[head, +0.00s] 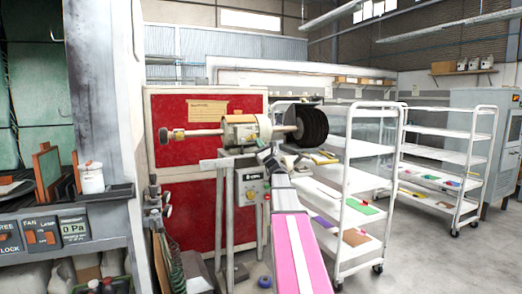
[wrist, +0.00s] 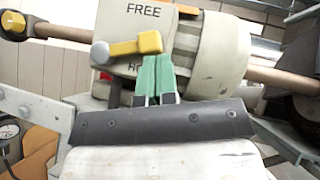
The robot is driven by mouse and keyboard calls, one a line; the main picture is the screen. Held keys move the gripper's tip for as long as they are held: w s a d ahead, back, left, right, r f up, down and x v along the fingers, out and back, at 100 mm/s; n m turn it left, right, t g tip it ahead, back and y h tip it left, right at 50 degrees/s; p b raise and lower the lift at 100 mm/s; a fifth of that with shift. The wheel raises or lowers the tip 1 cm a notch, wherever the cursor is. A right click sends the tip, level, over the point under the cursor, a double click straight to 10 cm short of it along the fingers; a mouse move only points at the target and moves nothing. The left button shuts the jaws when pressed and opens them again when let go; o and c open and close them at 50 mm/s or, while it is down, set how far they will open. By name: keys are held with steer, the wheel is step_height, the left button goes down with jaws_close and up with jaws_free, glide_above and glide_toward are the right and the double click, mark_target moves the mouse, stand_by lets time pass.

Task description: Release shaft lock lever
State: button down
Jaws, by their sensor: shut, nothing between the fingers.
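The shaft lock lever (wrist: 127,48) is yellow with a pale knob at its left end.
A control box (head: 251,186) stands below the machine. A red panel (head: 187,215) is behind it. A white shelf cart (head: 352,180) stands close on the right, with another cart (head: 440,160) beyond.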

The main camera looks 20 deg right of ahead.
steer(key=shift+r+n, duration=0.1)
steer(key=shift+n, duration=0.2)
steer(key=shift+r+n+g+y, duration=0.15)
steer(key=shift+n+g+y, duration=0.35)
steer(key=shift+n+y, duration=0.35)
